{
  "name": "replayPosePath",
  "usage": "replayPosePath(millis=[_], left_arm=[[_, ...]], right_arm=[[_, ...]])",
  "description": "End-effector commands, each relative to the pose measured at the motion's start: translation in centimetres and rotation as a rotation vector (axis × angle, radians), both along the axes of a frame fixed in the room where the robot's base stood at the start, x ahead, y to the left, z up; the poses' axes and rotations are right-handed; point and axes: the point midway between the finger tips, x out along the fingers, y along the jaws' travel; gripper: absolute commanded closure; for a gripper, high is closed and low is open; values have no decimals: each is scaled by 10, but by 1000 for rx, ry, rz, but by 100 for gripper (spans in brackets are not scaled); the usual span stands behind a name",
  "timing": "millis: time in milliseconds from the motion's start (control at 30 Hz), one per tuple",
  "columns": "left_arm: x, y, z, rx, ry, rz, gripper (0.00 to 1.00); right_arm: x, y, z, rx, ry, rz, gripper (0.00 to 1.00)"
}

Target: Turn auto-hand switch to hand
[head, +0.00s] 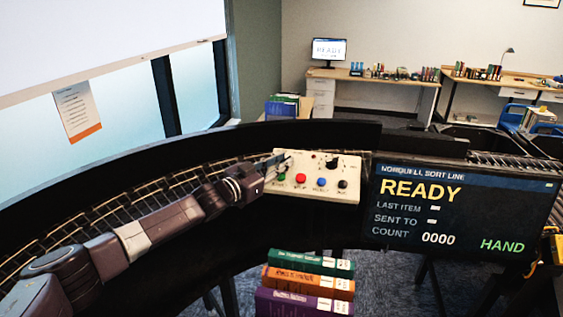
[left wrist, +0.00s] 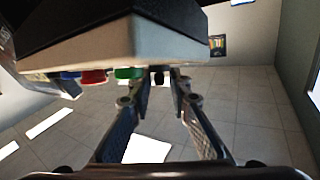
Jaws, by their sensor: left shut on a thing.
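The cream control box (head: 318,185) sits in the middle of the head view, with a row of red (head: 300,178), blue (head: 321,182) and black buttons and a black knob (head: 332,162) above. My left gripper (head: 279,162) is at the box's left end, covering part of it. In the left wrist view, its fingers (left wrist: 159,80) are shut on a small dark switch knob (left wrist: 158,75) beside the green button (left wrist: 128,73). The knob's pointer direction is hidden. The display (head: 460,210) reads READY, with HAND in green at lower right. My right gripper is not seen.
The curved roller conveyor (head: 90,215) with a dark rail runs behind my left arm. Several stacked books (head: 305,283) stand in front of the box. The display stands close to the box's right side. Desks with a monitor (head: 328,50) are far back.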

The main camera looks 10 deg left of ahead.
Motion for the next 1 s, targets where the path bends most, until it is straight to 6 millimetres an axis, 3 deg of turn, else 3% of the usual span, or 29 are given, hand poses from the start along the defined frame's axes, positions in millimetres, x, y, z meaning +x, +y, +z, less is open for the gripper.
replayPosePath(millis=[100, 533, 1000], left_arm=[[0, 0, -2, 1, 3, 1, 74], [-7, 5, -2, 0, 3, 2, 74], [-80, 46, -3, 3, 5, 2, 74]], right_arm=[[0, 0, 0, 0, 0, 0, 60], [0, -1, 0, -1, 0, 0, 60], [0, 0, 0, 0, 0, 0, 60]])
